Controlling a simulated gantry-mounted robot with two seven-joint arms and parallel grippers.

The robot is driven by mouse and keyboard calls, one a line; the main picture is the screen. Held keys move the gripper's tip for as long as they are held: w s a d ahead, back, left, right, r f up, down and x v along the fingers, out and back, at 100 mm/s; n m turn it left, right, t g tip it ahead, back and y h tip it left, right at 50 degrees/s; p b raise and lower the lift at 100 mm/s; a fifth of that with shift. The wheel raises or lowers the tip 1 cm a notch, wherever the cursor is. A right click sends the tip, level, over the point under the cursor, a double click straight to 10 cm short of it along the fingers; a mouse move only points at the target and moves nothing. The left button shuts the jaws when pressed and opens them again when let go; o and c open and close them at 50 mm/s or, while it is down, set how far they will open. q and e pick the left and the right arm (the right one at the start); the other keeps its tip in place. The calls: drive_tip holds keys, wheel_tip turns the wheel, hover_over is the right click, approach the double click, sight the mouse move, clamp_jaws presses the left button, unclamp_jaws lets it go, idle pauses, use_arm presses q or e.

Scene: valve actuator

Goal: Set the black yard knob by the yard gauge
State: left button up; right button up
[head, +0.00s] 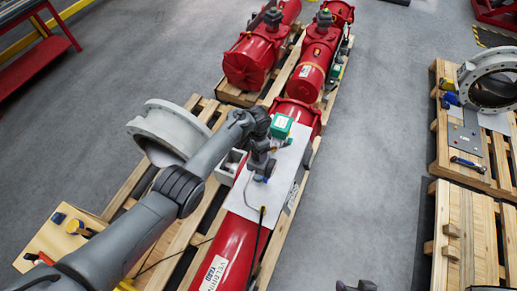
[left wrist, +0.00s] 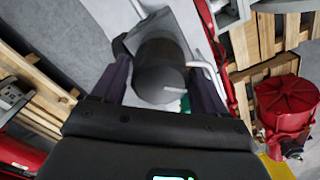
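A black knob (left wrist: 160,75) with a light line on its top fills the middle of the left wrist view. The two fingers of my left gripper (left wrist: 160,88) flank it closely on both sides; whether they press on it is unclear. In the head view my left gripper (head: 260,160) is over the light plate (head: 240,201) on the red actuator (head: 233,254), and hides most of the knob. A thin pale pipe (left wrist: 207,66) runs beside the knob. No gauge face is readable. A dark part at the bottom edge (head: 355,286) may be my right gripper; its fingers are unclear.
A green-topped box (head: 281,126) stands just beyond my left gripper. A grey flanged ring (head: 168,130) lies left of the actuator, under my arm. A black cable (head: 258,232) runs down the actuator. More red actuators (head: 253,60) stand behind.

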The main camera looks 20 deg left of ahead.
use_arm(q)
drive_tip(key=shift+o, duration=1)
drive_tip(key=shift+r, duration=0.1)
drive_tip(key=shift+r, duration=0.3)
wheel_tip(320, 180, up, 9)
drive_tip(key=p, duration=0.2)
drive_tip(key=shift+f+p, duration=0.2)
drive_tip(key=shift+p, duration=0.2)
drive_tip(key=shift+r, duration=0.7)
